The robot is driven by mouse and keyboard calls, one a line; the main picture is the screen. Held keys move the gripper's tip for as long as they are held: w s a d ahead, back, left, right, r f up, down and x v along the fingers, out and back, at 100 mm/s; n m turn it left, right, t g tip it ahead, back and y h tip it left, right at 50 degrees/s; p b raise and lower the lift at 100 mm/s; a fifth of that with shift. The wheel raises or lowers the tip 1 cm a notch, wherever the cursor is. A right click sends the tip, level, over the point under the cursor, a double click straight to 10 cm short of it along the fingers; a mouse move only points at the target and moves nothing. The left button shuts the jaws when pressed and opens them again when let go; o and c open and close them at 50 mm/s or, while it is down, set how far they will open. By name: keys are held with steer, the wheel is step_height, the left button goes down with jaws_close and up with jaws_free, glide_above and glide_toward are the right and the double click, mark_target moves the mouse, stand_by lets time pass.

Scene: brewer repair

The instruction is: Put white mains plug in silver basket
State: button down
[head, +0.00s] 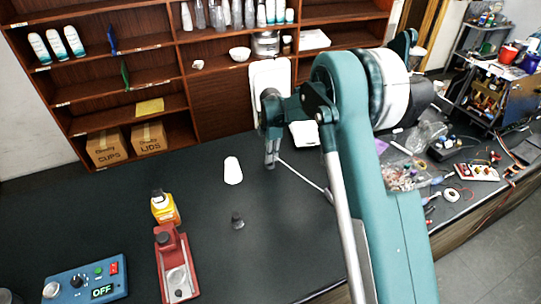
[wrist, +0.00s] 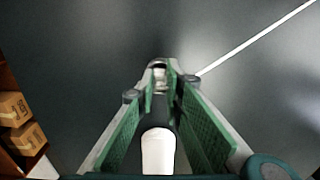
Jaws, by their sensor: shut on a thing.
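My gripper (head: 270,160) points down above the dark worktop, right of a white rounded piece (head: 232,170). In the wrist view its two green-padded fingers (wrist: 160,88) close in at the tips on a small pale thing (wrist: 159,76). A white cord (head: 305,175) runs away from the tips, so the held thing looks like the white mains plug, mostly hidden by the fingers. A white rounded shape (wrist: 158,150) shows between the fingers lower in the wrist view; I cannot tell what it is. I cannot surely pick out the silver basket; a silver container (head: 265,43) stands on the shelf.
A yellow bottle (head: 165,208), a red stand (head: 177,268), a blue control box (head: 84,281) and a small dark piece (head: 238,221) stand left and in front. Cardboard boxes (head: 128,145) sit on the low shelf. Parts crowd the right side. The worktop's front middle is clear.

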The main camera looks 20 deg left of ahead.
steer(key=c, duration=2.4)
jaws_free()
steer(key=shift+o, duration=0.2)
steer(key=shift+r+p, duration=0.45)
steer(key=shift+r, duration=3.1)
